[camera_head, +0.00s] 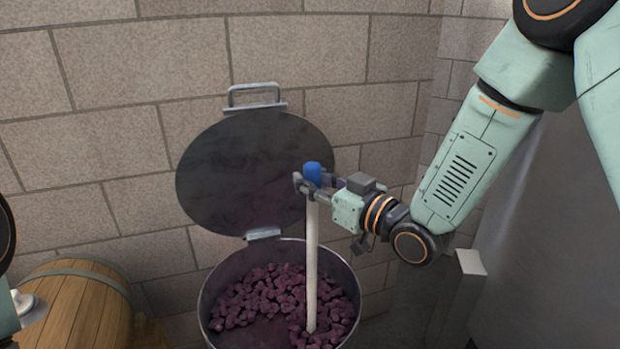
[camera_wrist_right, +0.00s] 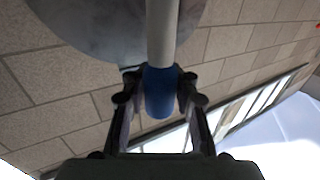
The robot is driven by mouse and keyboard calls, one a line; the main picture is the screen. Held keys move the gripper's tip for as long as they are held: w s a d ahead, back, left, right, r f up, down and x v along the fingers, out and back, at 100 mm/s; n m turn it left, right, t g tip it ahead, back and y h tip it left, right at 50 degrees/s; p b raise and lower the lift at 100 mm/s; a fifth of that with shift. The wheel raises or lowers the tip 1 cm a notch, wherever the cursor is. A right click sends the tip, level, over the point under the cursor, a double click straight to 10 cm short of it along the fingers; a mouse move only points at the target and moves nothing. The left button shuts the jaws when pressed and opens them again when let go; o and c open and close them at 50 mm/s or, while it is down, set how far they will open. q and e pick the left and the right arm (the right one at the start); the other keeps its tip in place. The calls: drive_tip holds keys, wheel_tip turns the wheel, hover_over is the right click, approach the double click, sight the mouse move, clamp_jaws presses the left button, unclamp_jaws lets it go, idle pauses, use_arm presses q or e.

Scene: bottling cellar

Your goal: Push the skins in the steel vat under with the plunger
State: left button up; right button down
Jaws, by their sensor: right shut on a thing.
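The steel vat (camera_head: 207,300) stands open at the lower middle of the head view, its round lid (camera_head: 240,170) tipped up behind it. Purple skins (camera_head: 262,292) lie inside, with a darker patch without skins at the near left. My right gripper (camera_head: 312,184) is shut on the blue grip of the plunger (camera_head: 312,250). The plunger's pale shaft runs down nearly upright into the skins at the right of the vat; its lower end is hidden among them. In the right wrist view the fingers hold the blue grip (camera_wrist_right: 160,92) from both sides. My left gripper is not in view.
A wooden barrel (camera_head: 85,310) lies at the lower left, beside the vat. A block wall (camera_head: 130,120) stands close behind the vat and lid. A grey post with a pale top (camera_head: 470,262) stands to the right of the vat.

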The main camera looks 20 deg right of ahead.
sight(316, 202)
drive_tip(key=shift+w+a+f+b, duration=0.1)
drive_tip(key=shift+f+b, duration=0.65)
drive_tip(key=shift+f, duration=0.3)
drive_tip(key=shift+f+b, duration=0.75)
drive_tip(key=shift+f, duration=0.2)
drive_tip(key=shift+r, duration=0.15)
drive_tip(key=shift+r+p, duration=0.95)
wheel_tip(316, 202, up, 3)
drive_tip(key=shift+f+p, duration=0.1)
drive_tip(key=shift+p, duration=1.05)
drive_tip(key=shift+r+p, duration=2.85)
drive_tip(key=shift+r, duration=0.75)
